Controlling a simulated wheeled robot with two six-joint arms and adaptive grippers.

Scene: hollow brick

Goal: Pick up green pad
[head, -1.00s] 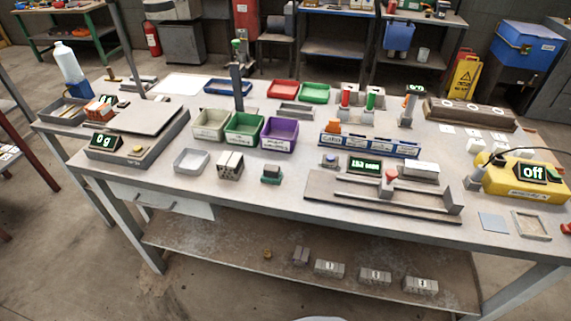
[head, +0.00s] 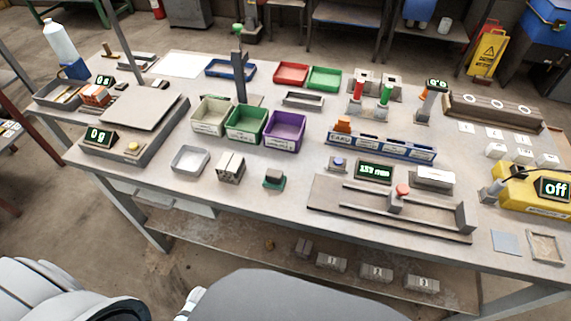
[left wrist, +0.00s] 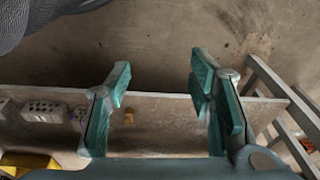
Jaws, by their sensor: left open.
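A small green pad (head: 274,184) lies on the front part of the table, with a dark block on top of it. It is right of a grey hollow brick (head: 230,168). My left gripper (left wrist: 160,88) shows in the left wrist view, open with empty space between its teal fingers. It is over the floor and the lower shelf, and the pad is not in that view. In the head view only parts of my arms show at the bottom edge, with no gripper visible.
A scale (head: 140,120) stands at left. Hollow bricks lie on the lower shelf (head: 215,236). The front edge near the pad is clear.

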